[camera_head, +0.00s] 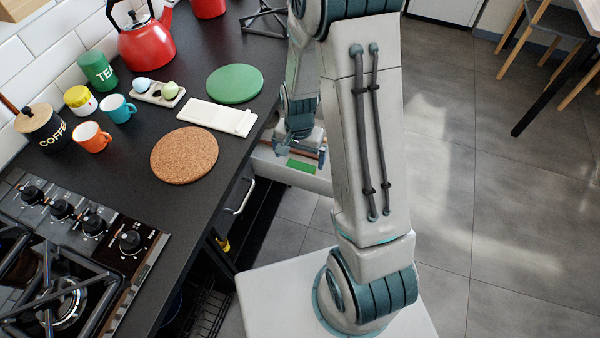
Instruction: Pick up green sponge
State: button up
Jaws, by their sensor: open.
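The green sponge (301,167) shows as a small flat green patch by an open drawer (292,180) at the counter's right edge. The arm and gripper hide part of the area around it. My gripper (302,153) points down just above the sponge in the picture and is open. I cannot tell whether its fingers touch the sponge or stay above it.
The dark counter (140,190) carries a cork mat (185,154), a green round mat (234,84), a white board (215,117), cups, jars and a red kettle (146,45). A gas hob (70,270) is at lower left.

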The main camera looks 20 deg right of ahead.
aim_at(300, 168)
jog(key=shift+f+b, duration=0.3)
jog(key=shift+f, duration=3.15)
jog(key=c, duration=1.1)
jog(key=shift+o, duration=0.2)
jog(key=shift+w+d+r, duration=0.2)
jog(key=shift+w+r, duration=0.05)
jog(key=shift+r, duration=0.45)
notch_tip(300, 168, up, 11)
jog(key=p, duration=0.2)
jog(key=w+d+b, duration=0.1)
jog(key=w+d, duration=1)
jog(key=w, duration=0.5)
jog(key=shift+f, duration=0.4)
jog(key=shift+w, duration=0.1)
